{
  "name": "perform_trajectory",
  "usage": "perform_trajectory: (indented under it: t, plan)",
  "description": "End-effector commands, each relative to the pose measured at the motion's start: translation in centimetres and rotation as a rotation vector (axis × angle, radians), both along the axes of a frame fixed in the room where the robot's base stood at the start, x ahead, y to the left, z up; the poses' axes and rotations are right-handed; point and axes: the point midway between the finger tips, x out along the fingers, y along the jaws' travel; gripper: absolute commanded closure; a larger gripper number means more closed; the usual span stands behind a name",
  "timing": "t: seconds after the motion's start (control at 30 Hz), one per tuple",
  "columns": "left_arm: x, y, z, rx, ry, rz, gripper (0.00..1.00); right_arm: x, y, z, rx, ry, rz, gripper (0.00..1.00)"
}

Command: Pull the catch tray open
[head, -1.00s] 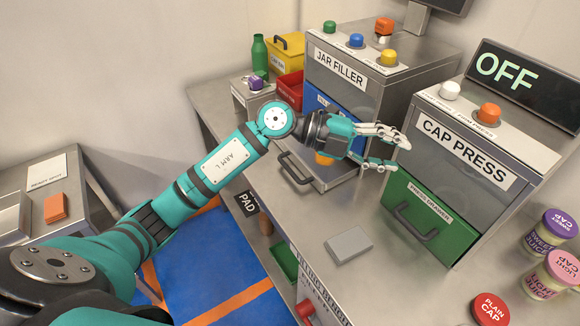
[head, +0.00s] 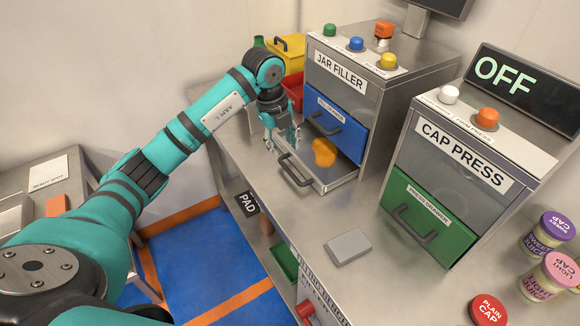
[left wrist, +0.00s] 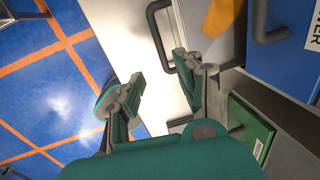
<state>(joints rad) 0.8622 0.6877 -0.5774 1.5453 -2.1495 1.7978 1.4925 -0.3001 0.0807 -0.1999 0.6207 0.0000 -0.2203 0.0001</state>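The catch tray (head: 343,177) is a shallow metal tray at the foot of the jar filler, standing out from under the blue drawer (head: 336,125). An orange-yellow spill (head: 323,152) lies on it. Its dark bar handle (head: 294,172) is on the front face; the handle also shows in the left wrist view (left wrist: 153,32). My left gripper (head: 284,148) points down just above the handle, fingers apart and empty. In the left wrist view the open fingers (left wrist: 160,70) are close to one end of the handle; contact cannot be told. My right gripper is not in view.
The cap press (head: 465,150) with its green drawer (head: 428,215) stands to the right. A grey block (head: 348,247) lies on the counter in front. Jars (head: 548,232) stand at the far right. The floor (head: 215,265) before the counter is clear.

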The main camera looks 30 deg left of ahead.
Motion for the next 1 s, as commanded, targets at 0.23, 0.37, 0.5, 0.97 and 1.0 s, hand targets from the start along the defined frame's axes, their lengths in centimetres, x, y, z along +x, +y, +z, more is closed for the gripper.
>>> perform_trajectory:
  t: [0.23, 0.37, 0.5, 0.97, 1.0]
  plan:
    - [0.7, -0.7, -5.4, -0.002, 0.005, -0.002, 0.64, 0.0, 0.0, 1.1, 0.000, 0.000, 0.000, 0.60]
    - [1.2, -0.9, -7.8, -0.003, 0.003, -0.001, 0.64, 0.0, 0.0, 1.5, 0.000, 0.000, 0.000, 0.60]
    - [1.6, -1.0, -9.5, -0.003, -0.001, 0.000, 0.64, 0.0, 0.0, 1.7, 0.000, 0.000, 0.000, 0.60]
    - [1.7, -1.1, -10.6, -0.002, -0.001, -0.002, 0.66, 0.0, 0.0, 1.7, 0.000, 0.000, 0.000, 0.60]
    - [1.7, -1.1, -10.6, -0.002, -0.001, -0.002, 0.72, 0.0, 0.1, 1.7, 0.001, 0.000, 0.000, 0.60]
